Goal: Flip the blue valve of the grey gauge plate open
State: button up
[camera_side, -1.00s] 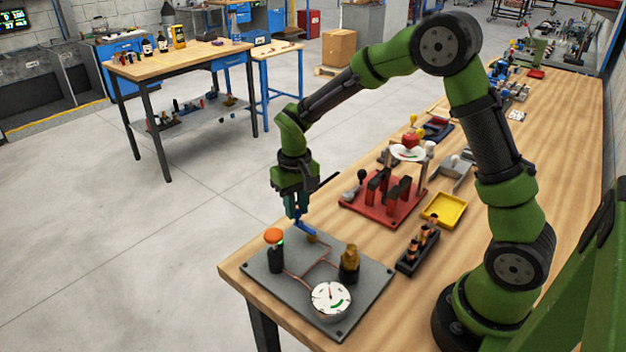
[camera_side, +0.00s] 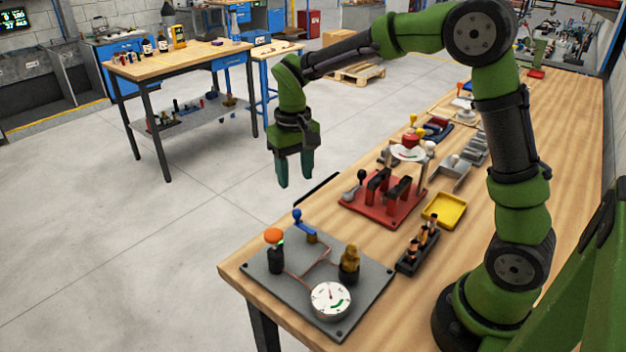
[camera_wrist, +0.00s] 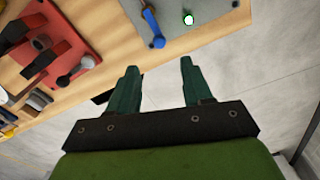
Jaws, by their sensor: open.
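The grey gauge plate (camera_side: 375,278) lies at the near left corner of the wooden bench. On it stand a white dial gauge (camera_side: 331,300), a black post with an orange cap (camera_side: 274,237) and a brass fitting (camera_side: 349,265), joined by thin copper tube. The blue valve lever (camera_side: 303,225) is at the plate's far edge, slanting up to a rounded knob. My gripper (camera_side: 295,185) hangs above and beyond the lever, open, empty and apart from it. In the wrist view the blue lever (camera_wrist: 153,27) shows beyond my fingertips (camera_wrist: 160,68).
A red fixture (camera_side: 380,207) with black uprights stands beyond the plate. A yellow tray (camera_side: 444,210) and a black rack of copper-coloured fittings (camera_side: 418,252) lie to the right. Past the bench's left edge is open floor.

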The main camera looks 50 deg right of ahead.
notch_tip(320, 180, up, 8)
dwell(0.5)
jog(key=s+a+r+t+y, duration=0.1)
jog(key=s+t, duration=0.6)
jog(key=s, duration=1.2)
jog(key=shift+a+m+y, duration=0.3)
jog(key=shift+a+y, duration=0.05)
jog(key=shift+y, duration=0.15)
